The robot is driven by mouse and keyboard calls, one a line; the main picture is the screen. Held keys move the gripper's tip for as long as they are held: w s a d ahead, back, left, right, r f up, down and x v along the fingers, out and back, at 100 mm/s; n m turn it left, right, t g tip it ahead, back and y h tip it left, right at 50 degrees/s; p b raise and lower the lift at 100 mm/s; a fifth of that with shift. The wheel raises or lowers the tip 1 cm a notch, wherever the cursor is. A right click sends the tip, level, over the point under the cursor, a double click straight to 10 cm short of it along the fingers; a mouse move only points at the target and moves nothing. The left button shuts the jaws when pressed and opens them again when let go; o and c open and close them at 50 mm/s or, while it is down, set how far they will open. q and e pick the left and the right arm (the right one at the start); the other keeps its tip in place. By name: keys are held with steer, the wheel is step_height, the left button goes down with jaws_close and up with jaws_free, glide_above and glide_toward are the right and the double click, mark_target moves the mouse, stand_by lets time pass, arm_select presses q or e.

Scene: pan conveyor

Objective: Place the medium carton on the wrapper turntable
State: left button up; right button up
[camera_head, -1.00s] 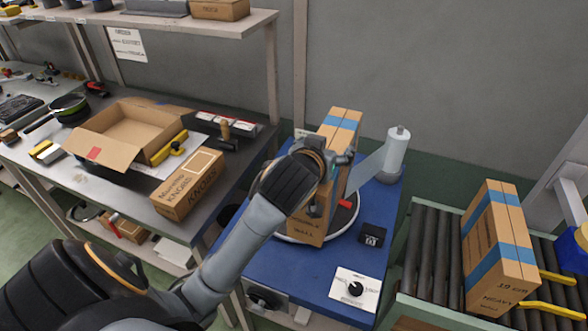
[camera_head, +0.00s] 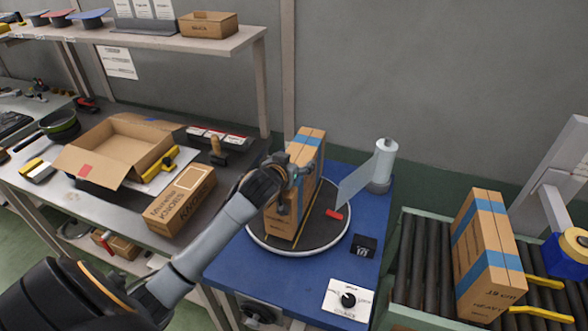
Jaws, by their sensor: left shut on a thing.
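The medium carton (camera_head: 296,212) is a tall brown box with blue tape bands. It stands upright over the wrapper turntable (camera_head: 335,232), a dark round disc with a pale rim on a blue table. Its base appears to be within the rim; I cannot tell whether it fully rests on the disc. My left gripper (camera_head: 290,176) reaches in from the left and is shut on the carton's upper part, hiding some of its left side. My right gripper is not in view.
A film roll post (camera_head: 384,160) with a film sheet stands right behind the carton. A black block (camera_head: 363,246) and dial panel (camera_head: 348,299) lie in front. Another taped carton (camera_head: 487,250) stands on the roller conveyor (camera_head: 424,262). The left bench holds an open box (camera_head: 118,152) and a knobs box (camera_head: 181,200).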

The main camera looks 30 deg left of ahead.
arm_select(q)
steer(key=shift+f+p, duration=0.4)
steer(key=shift+f, duration=1.15)
steer(key=o, duration=1.8)
steer(key=shift+f, duration=0.15)
steer(key=b+v, duration=0.1)
steer(key=v, duration=1.1)
